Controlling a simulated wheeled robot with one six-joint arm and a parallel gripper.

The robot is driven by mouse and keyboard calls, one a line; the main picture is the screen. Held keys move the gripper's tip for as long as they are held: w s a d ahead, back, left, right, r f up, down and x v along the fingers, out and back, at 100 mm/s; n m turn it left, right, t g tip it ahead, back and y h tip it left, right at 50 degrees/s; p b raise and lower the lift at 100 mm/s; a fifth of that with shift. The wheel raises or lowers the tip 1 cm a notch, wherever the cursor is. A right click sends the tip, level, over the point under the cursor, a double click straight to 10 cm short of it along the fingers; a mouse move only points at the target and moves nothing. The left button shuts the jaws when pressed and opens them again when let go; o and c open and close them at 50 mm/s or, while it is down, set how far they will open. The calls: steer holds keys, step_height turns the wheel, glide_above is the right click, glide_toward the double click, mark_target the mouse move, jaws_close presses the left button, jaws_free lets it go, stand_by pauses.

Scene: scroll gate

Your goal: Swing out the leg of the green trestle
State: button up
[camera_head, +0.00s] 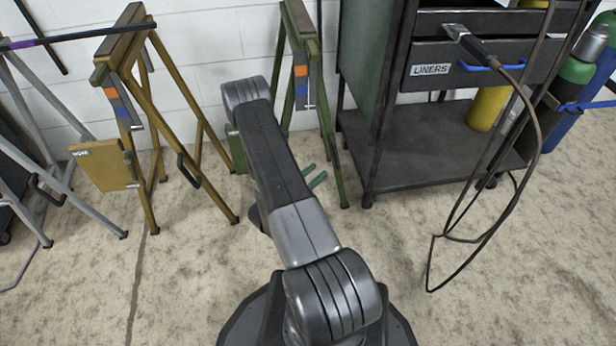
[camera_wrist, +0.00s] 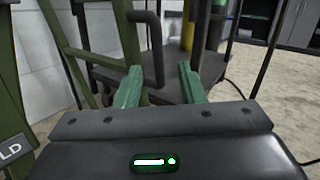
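The green trestle (camera_head: 299,20) stands against the white wall in the head view, partly hidden behind my arm. Its front leg (camera_head: 334,140) comes down to the floor left of the cart. In the wrist view a green leg (camera_wrist: 126,38) shows with a black handle (camera_wrist: 153,45) on its right side. My gripper (camera_wrist: 158,78) is open. The handle's lower end appears between its two green fingers, nearer the left one; I cannot tell whether they touch. In the head view my gripper (camera_head: 317,175) is low, just left of the front leg's foot, mostly hidden by my arm.
An ochre trestle (camera_head: 127,42) with a swung panel (camera_head: 105,165) stands at left, a grey one (camera_head: 75,190) beyond it. A dark cart (camera_head: 430,140) with a hanging cable (camera_head: 500,215) stands close on the right. Floor in the right foreground is clear.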

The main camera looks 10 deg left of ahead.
mark_target(335, 157)
steer(key=shift+v, duration=1.4)
steer(key=shift+w+d, duration=0.1)
steer(key=b+x, duration=0.2)
steer(key=x, duration=1.1)
steer(key=shift+w+b, duration=0.15)
steer(key=shift+b, duration=0.25)
steer(key=p+v, duration=0.3)
steer(key=v, duration=1.1)
steer(key=b+x, duration=0.3)
steer(key=x, duration=1)
steer(key=shift+w+d, duration=0.15)
steer(key=shift+d, duration=0.05)
steer(key=shift+w+a+r, duration=0.1)
steer(key=shift+w, duration=0.1)
steer(key=shift+s+a+p, duration=0.25)
steer(key=shift+a+p, duration=0.05)
steer(key=shift+a, duration=0.35)
